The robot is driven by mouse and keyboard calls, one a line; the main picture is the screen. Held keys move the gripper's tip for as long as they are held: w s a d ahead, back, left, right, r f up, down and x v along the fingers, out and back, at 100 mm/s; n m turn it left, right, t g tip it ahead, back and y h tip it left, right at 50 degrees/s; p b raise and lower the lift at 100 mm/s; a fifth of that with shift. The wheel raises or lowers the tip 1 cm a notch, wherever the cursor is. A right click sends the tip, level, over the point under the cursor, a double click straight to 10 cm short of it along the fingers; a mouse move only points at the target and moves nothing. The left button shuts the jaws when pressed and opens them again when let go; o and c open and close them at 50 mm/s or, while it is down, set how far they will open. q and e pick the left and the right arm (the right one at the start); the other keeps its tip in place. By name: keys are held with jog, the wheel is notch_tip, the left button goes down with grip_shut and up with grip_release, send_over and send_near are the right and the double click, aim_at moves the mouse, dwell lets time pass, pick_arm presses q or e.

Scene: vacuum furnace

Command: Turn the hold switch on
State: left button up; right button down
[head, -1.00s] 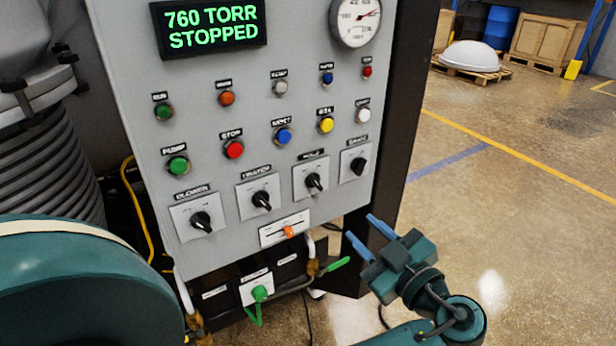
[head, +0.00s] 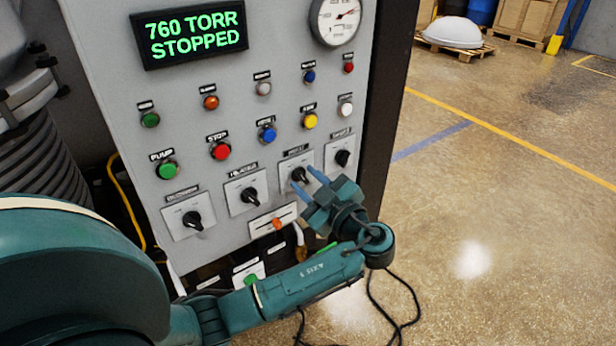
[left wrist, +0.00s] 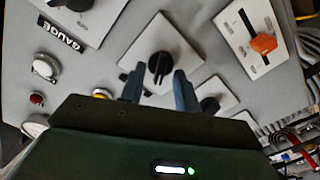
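The hold switch (head: 298,174) is a black rotary knob on a white square plate, third from the left in the lower row of knobs on the grey panel. It also shows in the left wrist view (left wrist: 160,68). My left gripper (head: 307,178) is open, with its two blue fingers pointing at this knob. In the left wrist view the fingertips (left wrist: 156,82) appear on either side of the knob. I cannot tell whether they touch it. The gripper partly covers the plate in the head view. My right gripper is not in view.
The heater knob (head: 250,196) is to the left and the gauge knob (head: 342,157) to the right. An orange slider (head: 277,223) sits just below. Coloured buttons and a display (head: 192,32) reading "760 TORR STOPPED" are above. Open floor (head: 480,200) lies right.

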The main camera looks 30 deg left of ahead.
pick_arm(q)
jog(key=shift+w+a, duration=0.1)
jog(key=shift+a, duration=0.05)
jog(key=shift+c, duration=0.2)
grip_shut()
